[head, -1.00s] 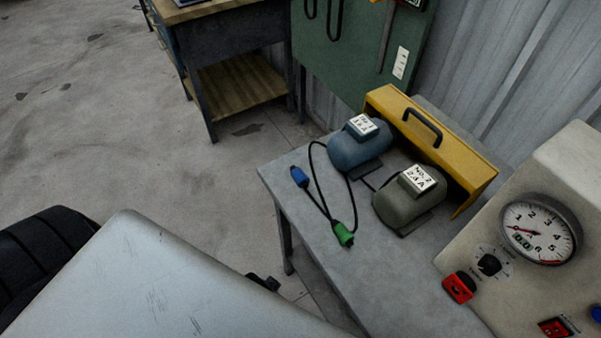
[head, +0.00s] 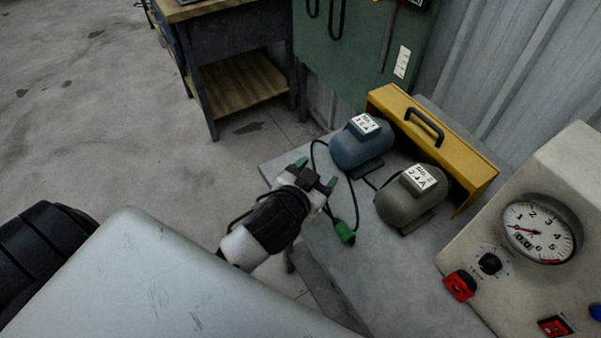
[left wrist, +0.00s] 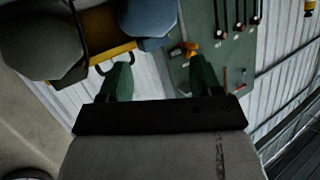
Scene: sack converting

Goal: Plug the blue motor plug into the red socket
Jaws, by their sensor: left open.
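My left gripper (head: 316,172) reaches over the grey bench near its left edge, its green-tipped fingers apart with nothing visible between them. In the left wrist view its fingers (left wrist: 160,78) also stand apart. The blue plug is hidden in the head view, behind my gripper. The blue motor (head: 358,150) stands on the bench to the right of the fingers. A green plug (head: 345,233) lies on the bench on a black cable. A red socket-like fitting (head: 459,286) is on the beige gauge panel at right; a second red fitting (head: 555,327) is lower on it. My right gripper is out of view.
An olive motor (head: 412,203) stands beside the blue one. A yellow cover with a black handle (head: 432,133) stands behind both. A round gauge (head: 540,231) is on the panel. The bench front (head: 385,275) is clear.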

